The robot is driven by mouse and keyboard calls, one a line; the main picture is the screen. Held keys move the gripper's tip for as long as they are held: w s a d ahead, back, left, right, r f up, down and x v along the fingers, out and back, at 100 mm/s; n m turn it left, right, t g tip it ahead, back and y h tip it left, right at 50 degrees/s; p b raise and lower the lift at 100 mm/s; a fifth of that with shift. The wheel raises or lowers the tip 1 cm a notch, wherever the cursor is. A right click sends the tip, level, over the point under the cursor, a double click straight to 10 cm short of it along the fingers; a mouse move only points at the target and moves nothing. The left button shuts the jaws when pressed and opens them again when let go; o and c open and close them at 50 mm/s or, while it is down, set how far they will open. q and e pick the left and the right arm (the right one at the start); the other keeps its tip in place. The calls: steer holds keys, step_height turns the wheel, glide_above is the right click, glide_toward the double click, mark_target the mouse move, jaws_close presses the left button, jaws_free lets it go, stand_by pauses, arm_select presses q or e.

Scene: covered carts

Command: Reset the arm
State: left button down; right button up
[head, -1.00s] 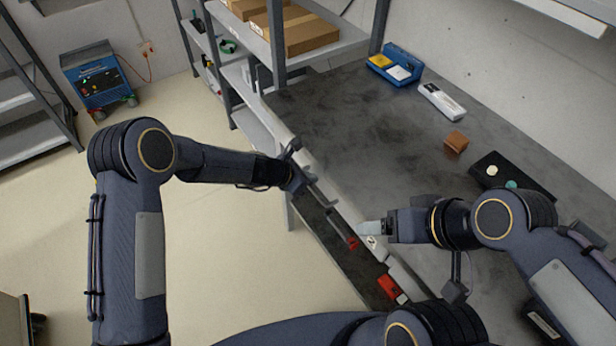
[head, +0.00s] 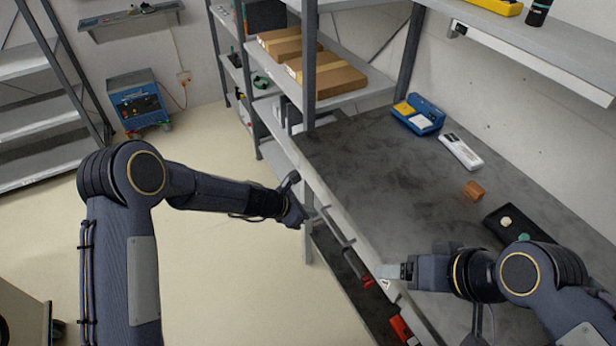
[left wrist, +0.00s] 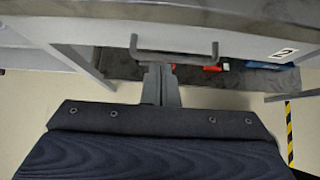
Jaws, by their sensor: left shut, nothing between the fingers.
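My left gripper (head: 308,212) is at the front edge of the grey workbench (head: 350,170), close to a drawer handle (head: 337,228). In the left wrist view its two fingers (left wrist: 158,72) are together with nothing between them. They point at the grey bar handle (left wrist: 175,54) and overlap its lower side in the picture; I cannot tell whether they touch it. My right gripper (head: 392,271) is over the bench's front edge at the lower right, and its finger gap cannot be made out.
On the bench are a blue bin (head: 418,115), a white box (head: 460,151), a brown block (head: 474,190) and a black tray (head: 515,226). Red items (head: 402,330) lie on a lower shelf. Shelving with cartons (head: 325,75) stands behind. The floor at left (head: 220,270) is clear.

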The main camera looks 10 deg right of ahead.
arm_select(q)
steer(key=s+a+r+m+t, duration=0.1)
steer(key=s+a+r+m, duration=0.45)
steer(key=a+r, duration=0.4)
steer(key=s+a+r+m, duration=0.4)
steer(key=a+r+m, duration=0.25)
steer(key=r, duration=0.55)
steer(key=s+a+m+y, duration=0.2)
steer(key=s+a+m, duration=0.2)
steer(key=s, duration=0.6)
steer(key=s+a+m+t+y, duration=0.1)
steer(key=s+a+m+y, duration=0.2)
steer(key=s+a, duration=0.6)
steer(key=shift+s+m, duration=0.6)
steer(key=shift+s, duration=0.5)
